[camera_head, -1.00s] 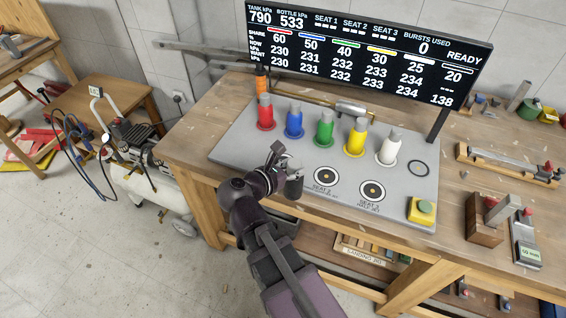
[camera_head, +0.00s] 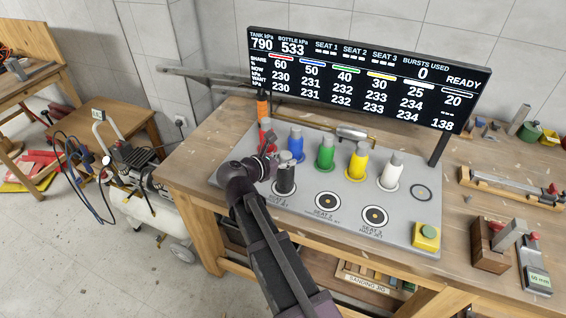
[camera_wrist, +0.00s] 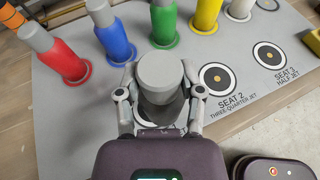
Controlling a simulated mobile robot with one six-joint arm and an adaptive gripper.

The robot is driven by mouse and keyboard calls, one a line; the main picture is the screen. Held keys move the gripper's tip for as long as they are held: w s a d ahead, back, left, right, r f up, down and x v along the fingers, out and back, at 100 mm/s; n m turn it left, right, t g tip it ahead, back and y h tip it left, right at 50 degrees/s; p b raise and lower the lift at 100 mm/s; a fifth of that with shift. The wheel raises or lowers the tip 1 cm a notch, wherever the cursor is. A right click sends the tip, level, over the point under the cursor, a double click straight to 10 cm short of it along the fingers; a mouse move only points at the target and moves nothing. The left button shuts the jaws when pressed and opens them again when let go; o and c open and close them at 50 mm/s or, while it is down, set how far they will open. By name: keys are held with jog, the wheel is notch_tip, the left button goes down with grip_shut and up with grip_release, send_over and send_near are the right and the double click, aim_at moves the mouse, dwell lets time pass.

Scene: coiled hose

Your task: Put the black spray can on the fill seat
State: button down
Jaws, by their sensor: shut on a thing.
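The black spray can (camera_head: 286,180), with a grey cap, is upright in my gripper (camera_head: 275,168) at the front left of the grey board. In the wrist view my gripper (camera_wrist: 160,98) has a finger on each side of the can (camera_wrist: 160,72). The SEAT 2 target (camera_head: 327,202) and SEAT 3 target (camera_head: 375,216) are empty. No seat is visibly labelled fill.
Red (camera_head: 265,132), blue (camera_head: 295,147), green (camera_head: 325,155), yellow (camera_head: 357,162) and white (camera_head: 391,174) cans stand in a row close behind. An empty ring (camera_head: 421,192) and a yellow button (camera_head: 426,234) are at the right. A display (camera_head: 365,80) stands behind.

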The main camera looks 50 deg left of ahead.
jog(key=shift+w+a, duration=0.35)
jog(key=shift+a, duration=0.4)
jog(key=shift+w+a, duration=0.15)
jog(key=shift+a, duration=0.15)
jog(key=shift+w+a+f+b, duration=0.15)
jog(key=shift+a+f+b, duration=0.15)
jog(key=shift+f+b, duration=1.55)
jog(key=shift+f, duration=0.05)
jog(key=shift+f, duration=0.15)
jog(key=shift+c, duration=1.1)
grip_release()
